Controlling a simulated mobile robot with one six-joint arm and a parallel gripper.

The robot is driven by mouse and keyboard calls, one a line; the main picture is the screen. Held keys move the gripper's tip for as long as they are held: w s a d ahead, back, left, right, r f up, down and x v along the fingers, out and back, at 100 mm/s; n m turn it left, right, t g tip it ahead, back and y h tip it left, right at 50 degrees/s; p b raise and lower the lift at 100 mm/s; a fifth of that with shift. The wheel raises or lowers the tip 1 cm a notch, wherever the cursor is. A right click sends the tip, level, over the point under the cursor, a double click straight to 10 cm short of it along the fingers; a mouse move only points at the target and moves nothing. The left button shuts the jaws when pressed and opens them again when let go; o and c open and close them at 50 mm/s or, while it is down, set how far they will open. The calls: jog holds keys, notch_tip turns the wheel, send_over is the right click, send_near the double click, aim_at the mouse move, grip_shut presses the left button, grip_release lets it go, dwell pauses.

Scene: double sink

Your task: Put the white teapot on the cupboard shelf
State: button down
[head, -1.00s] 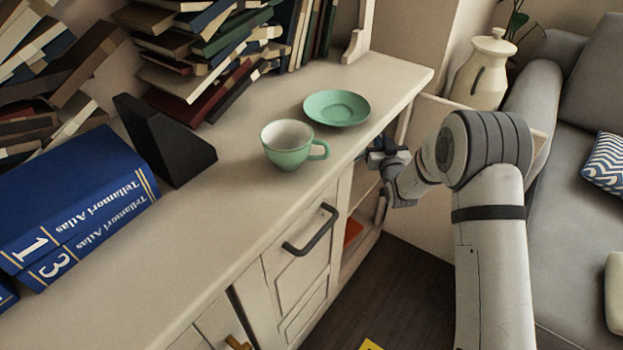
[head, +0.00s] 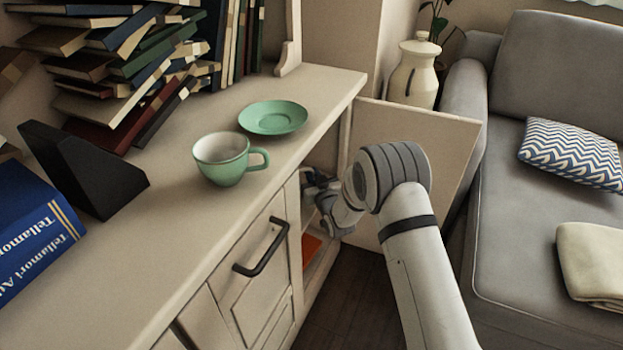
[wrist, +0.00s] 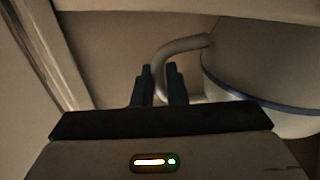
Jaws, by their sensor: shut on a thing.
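The white teapot (wrist: 255,65) shows at the right of the wrist view, with a blue band low on its body and a curved handle. My gripper (wrist: 160,75) is shut on the teapot's handle, its two dark fingers on either side of it. In the head view my gripper (head: 314,182) reaches into the open cupboard under the counter. The teapot is hidden there by the cupboard front and my arm. The cupboard door (head: 425,150) stands open to the right. Whether the teapot touches the shelf cannot be told.
A green cup (head: 222,160) and green saucer (head: 273,117) stand on the counter (head: 180,215) above the opening. An orange thing (head: 311,249) lies low in the cupboard. A closed drawer front with a dark handle (head: 262,248) is to the left. A grey sofa (head: 520,240) stands right.

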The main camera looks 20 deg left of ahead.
dwell(0.3)
jog(key=c, duration=1.9)
grip_release()
jog(key=shift+f, duration=0.25)
jog(key=o, duration=0.4)
jog(key=shift+r, duration=0.1)
jog(key=shift+o, duration=0.2)
jog(key=shift+r, duration=0.25)
jog(key=p+v, duration=0.3)
jog(key=v, duration=0.9)
jog(key=shift+w+d, duration=0.1)
